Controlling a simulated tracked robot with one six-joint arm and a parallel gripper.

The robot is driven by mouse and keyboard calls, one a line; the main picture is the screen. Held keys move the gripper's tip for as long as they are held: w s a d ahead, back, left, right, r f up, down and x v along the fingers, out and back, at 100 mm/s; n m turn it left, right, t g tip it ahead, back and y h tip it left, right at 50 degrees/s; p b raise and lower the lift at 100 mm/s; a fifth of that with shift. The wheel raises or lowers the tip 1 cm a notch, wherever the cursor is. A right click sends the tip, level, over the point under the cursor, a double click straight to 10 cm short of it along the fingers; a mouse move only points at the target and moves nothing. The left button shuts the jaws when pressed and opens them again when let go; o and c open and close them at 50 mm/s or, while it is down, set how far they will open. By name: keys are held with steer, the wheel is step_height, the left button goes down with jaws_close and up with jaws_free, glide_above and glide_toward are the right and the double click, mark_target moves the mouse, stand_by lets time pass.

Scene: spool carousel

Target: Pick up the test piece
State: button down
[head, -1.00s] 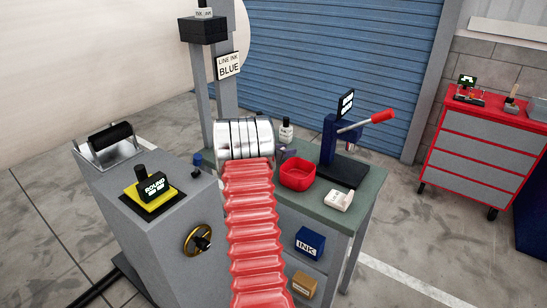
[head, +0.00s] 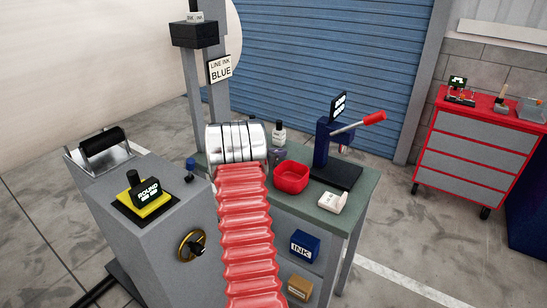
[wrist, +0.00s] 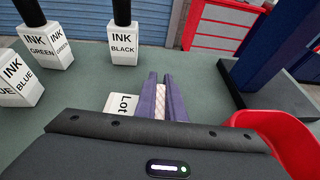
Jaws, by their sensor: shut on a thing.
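In the wrist view my gripper (wrist: 161,78) points forward over the green bench top, with its two purple fingers shut on a narrow pale pinkish, patterned piece, which I take to be the test piece (wrist: 160,91). Only a strip of the piece shows between the fingers. I cannot tell whether it still touches the bench. In the head view the purple fingers (head: 279,155) show just beyond the silver wrist, left of the red bin, and the piece itself is too small to make out there.
Ink bottles marked black (wrist: 123,49), green (wrist: 48,48) and blue (wrist: 17,80) stand ahead and left. A red bin (head: 292,177) and a lever press (head: 338,172) stand to the right.

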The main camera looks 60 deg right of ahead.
step_height(320, 180, up, 10)
stand_by(0.5)
stand_by(0.4)
